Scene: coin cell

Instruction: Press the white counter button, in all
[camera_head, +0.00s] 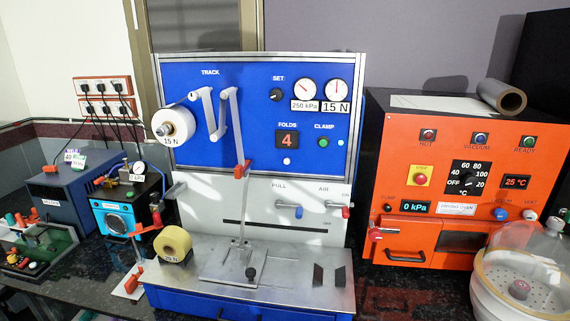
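The white counter button (287,161) is a small round knob on the blue panel (258,140) of the winding machine. It sits just below the FOLDS display (287,139), which reads a red 4. Nothing covers or touches the button. Neither of my grippers shows in the head view.
A white roll (174,125) and a bent metal arm are left of the display. A steel work plate (315,268) juts out below, with a yellow tape roll (173,244) at its left. An orange drying oven (385,165) stands right; a glass-domed vessel (524,277) is at front right.

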